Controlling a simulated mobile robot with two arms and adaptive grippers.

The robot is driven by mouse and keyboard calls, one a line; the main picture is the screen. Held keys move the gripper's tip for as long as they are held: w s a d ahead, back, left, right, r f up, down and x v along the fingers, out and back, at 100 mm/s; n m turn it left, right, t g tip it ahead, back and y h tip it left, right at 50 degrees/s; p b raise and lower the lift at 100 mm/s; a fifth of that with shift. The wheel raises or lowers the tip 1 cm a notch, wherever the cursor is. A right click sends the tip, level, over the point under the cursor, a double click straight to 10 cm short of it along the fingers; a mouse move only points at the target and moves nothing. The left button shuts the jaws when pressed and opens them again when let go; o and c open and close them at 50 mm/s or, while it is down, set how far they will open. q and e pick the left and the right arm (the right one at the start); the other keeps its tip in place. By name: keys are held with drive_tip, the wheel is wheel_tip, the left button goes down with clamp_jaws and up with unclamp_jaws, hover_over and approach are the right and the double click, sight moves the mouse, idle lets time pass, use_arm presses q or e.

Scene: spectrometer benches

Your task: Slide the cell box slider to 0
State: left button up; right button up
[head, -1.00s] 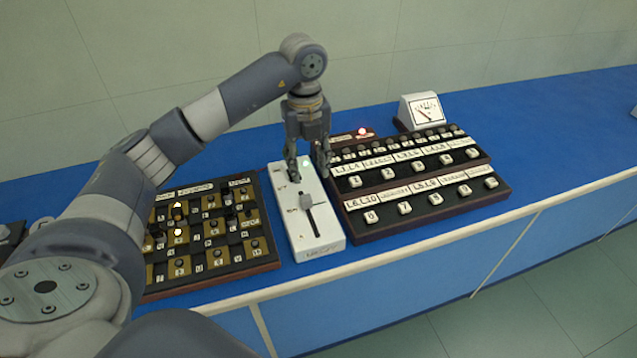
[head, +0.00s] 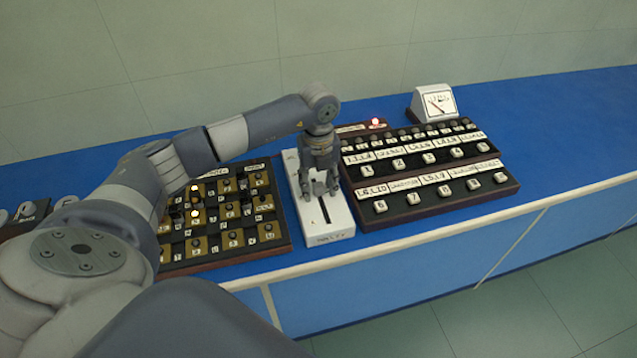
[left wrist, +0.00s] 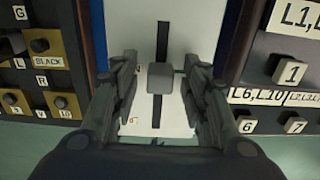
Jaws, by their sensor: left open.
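The white cell box (head: 335,227) stands on the blue bench between two dark panels, with a dark slot (head: 324,210) running along its top. The box also shows in the left wrist view (left wrist: 183,20). Its grey slider knob (left wrist: 160,77) sits on the slot in the left wrist view; in the head view the gripper hides most of it. My left gripper (head: 320,195) points down over the box. In the left wrist view its fingers (left wrist: 160,95) are open, one on each side of the knob, with gaps between. My right gripper is not in view.
A dark panel with brass plates and lit lamps (head: 222,240) lies close on the left. A tiered panel of labelled buttons (head: 430,205) lies close on the right. A white meter (head: 434,104) stands behind it. Bench room is free at the far right.

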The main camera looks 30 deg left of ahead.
sight(328, 222)
use_arm(q)
clamp_jaws()
drive_tip(key=s+d, duration=0.2)
drive_tip(key=d, duration=0.1)
drive_tip(key=s+d+p, duration=0.1)
drive_tip(key=s+d, duration=0.2)
drive_tip(key=shift+s+d+r, duration=0.1)
drive_tip(key=shift+s+d, duration=0.15)
drive_tip(key=shift+d, duration=0.05)
drive_tip(key=shift+a, duration=0.1)
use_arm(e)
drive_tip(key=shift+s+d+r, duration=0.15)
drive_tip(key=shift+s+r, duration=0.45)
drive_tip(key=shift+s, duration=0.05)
use_arm(q)
unclamp_jaws()
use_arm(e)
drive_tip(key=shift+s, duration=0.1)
